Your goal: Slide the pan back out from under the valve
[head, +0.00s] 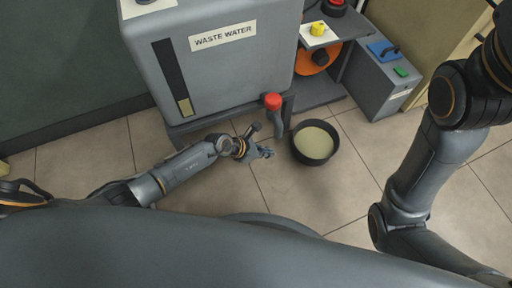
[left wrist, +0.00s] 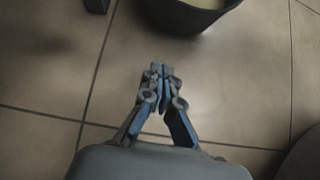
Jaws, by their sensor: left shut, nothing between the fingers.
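A round black pan (head: 315,143) with pale yellowish liquid stands on the tiled floor, to the right of the waste water tank's valve. The valve has a red knob (head: 272,101) and a dark spout pointing down; the pan is beside the spout. My left gripper (head: 268,153) is shut and empty, low over the floor just left of the pan and apart from it. In the left wrist view the closed fingers (left wrist: 160,70) point at bare tile, with the pan (left wrist: 190,14) beyond them at the top edge. My right gripper is out of view.
The grey waste water tank (head: 222,70) stands on a dark base behind my left gripper. A grey box with blue and green buttons (head: 385,80) stands at the upper right. The floor in front and right of the pan is clear.

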